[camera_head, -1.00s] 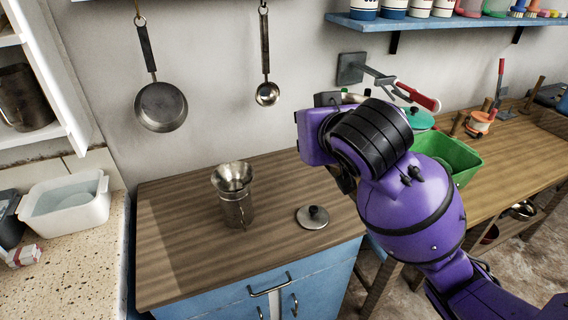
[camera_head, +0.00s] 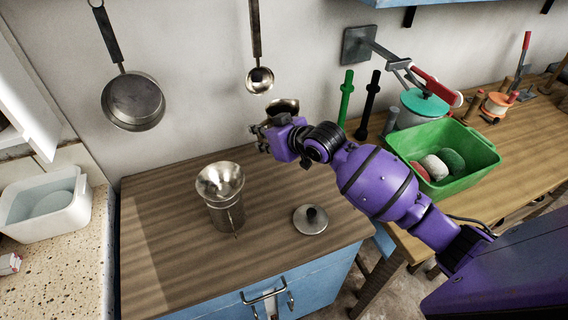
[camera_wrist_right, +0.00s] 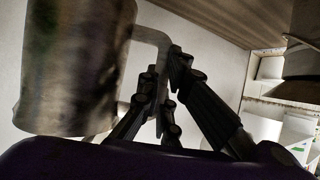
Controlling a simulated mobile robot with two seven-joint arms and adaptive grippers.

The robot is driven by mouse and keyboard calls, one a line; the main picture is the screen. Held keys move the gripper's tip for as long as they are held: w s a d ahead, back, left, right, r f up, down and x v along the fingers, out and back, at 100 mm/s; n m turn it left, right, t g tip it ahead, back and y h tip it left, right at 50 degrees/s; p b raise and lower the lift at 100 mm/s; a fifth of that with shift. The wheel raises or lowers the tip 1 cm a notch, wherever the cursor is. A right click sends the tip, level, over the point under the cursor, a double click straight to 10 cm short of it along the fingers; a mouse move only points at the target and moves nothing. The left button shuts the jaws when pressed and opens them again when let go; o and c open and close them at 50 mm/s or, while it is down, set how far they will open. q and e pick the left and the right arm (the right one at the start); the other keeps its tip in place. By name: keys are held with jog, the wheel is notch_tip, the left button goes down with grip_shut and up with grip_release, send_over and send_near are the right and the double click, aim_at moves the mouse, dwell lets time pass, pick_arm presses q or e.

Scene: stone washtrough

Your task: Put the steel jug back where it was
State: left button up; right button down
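My right gripper (camera_head: 268,138) is over the back of the wooden counter, near the wall. In the right wrist view its fingers (camera_wrist_right: 165,95) close around the thin handle of a grey steel jug (camera_wrist_right: 75,65). The jug's open rim (camera_head: 284,104) shows just behind the gripper in the head view; the rest of it is hidden there. The jug is raised above the counter. My left gripper is not in view.
A steel canister (camera_head: 228,214) with a funnel (camera_head: 219,180) on top stands on the wooden counter (camera_head: 165,255), left of a round lid (camera_head: 310,220). A pan (camera_head: 133,101) and ladle (camera_head: 259,79) hang on the wall. A green tub (camera_head: 455,140) stands right.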

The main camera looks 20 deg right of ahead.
jog(key=f, duration=1)
jog(key=shift+w+d+f, duration=0.15)
jog(key=shift+w+f, duration=0.15)
jog(key=shift+w, duration=0.05)
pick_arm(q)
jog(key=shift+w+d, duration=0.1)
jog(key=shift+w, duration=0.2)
pick_arm(e)
jog(key=shift+r, duration=0.1)
jog(key=shift+f+b, duration=0.25)
jog(key=shift+b, duration=0.1)
jog(key=c, duration=2.2)
grip_release()
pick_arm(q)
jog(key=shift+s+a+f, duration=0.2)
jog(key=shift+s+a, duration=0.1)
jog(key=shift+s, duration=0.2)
pick_arm(e)
jog(key=shift+o, duration=1.1)
jog(key=shift+r, duration=0.15)
